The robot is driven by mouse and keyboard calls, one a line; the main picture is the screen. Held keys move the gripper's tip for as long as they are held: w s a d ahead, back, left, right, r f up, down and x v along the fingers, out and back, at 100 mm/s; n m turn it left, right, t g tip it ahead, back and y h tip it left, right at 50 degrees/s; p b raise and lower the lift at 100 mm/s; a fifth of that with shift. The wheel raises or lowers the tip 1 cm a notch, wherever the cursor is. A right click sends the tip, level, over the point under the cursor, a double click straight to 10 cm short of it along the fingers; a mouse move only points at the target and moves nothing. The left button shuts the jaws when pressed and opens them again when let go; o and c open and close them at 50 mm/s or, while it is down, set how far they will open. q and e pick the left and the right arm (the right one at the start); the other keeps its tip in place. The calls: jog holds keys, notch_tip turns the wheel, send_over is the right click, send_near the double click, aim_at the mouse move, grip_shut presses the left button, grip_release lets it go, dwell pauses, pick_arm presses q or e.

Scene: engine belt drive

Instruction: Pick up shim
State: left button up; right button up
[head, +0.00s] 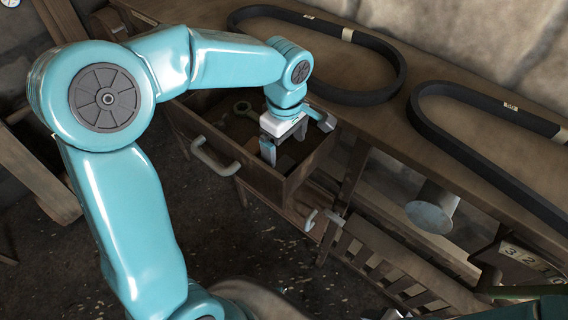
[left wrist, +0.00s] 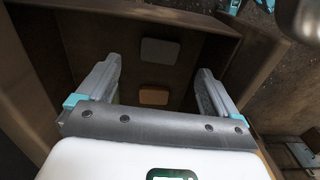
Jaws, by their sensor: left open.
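My left gripper (head: 292,142) reaches down into an open wooden drawer (head: 232,158). Its two fingers are apart, with nothing between them. In the left wrist view the gripper (left wrist: 158,72) points at the drawer floor. Two small flat plates lie there: a grey one (left wrist: 160,52) farther off and a copper-brown one (left wrist: 153,97) nearer the gripper's palm. Both look like shims; I cannot tell which one the task names. Both lie between the lines of the fingers, untouched as far as I can see. My right gripper is not in view.
A ring-ended metal part (head: 243,108) lies in the drawer's far left. The drawer walls stand close around the gripper. Two black belts, one at the back (head: 375,97) and one at the right (head: 470,158), lie on the bench top. A drawer handle (head: 214,160) sticks out in front.

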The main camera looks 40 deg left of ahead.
aim_at(283, 165)
pick_arm(q)
jog(key=shift+s+a+f, duration=0.1)
jog(key=shift+s+f, duration=0.05)
jog(key=shift+f, duration=0.45)
jog(key=shift+s+a+f, duration=0.1)
jog(key=shift+f, duration=0.45)
jog(key=f, duration=0.4)
jog(key=shift+w+p, duration=0.25)
jog(key=shift+p, duration=0.1)
jog(key=shift+s+a+f, duration=0.1)
jog(key=shift+f, duration=0.2)
jog(key=c, duration=1.2)
jog(key=shift+c, duration=0.6)
jog(key=shift+r, duration=0.15)
